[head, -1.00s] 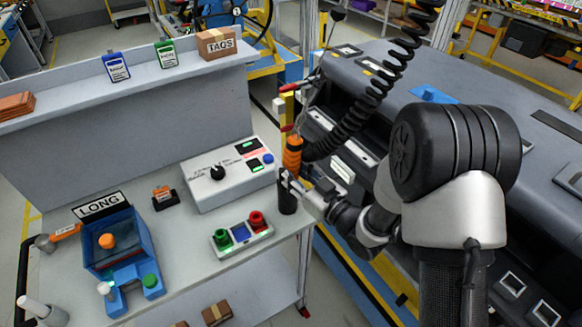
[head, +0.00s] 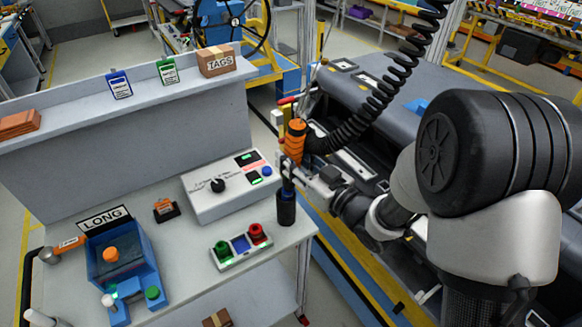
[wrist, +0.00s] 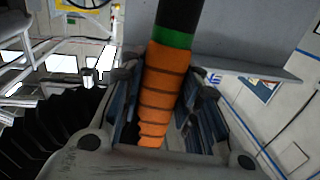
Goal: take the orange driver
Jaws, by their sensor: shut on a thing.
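The orange driver (head: 296,143) is upright at the right end of the workbench. It has an orange ribbed body with a black part. My gripper (head: 288,170) is shut on it, reaching in from the right. In the wrist view the orange body (wrist: 160,100) runs between my two fingers (wrist: 165,95), with a green band and a black section beyond. A dark cup-shaped holder (head: 286,209) stands right below the gripper. A dark lower part of the driver reaches down to the holder's mouth; I cannot tell whether its tip is still inside.
A black coiled cable (head: 375,105) hangs just right of the driver. A control box (head: 225,190) and a panel with green and red buttons (head: 240,245) stand left of the holder. The grey dashboard (head: 395,85) lies behind my arm.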

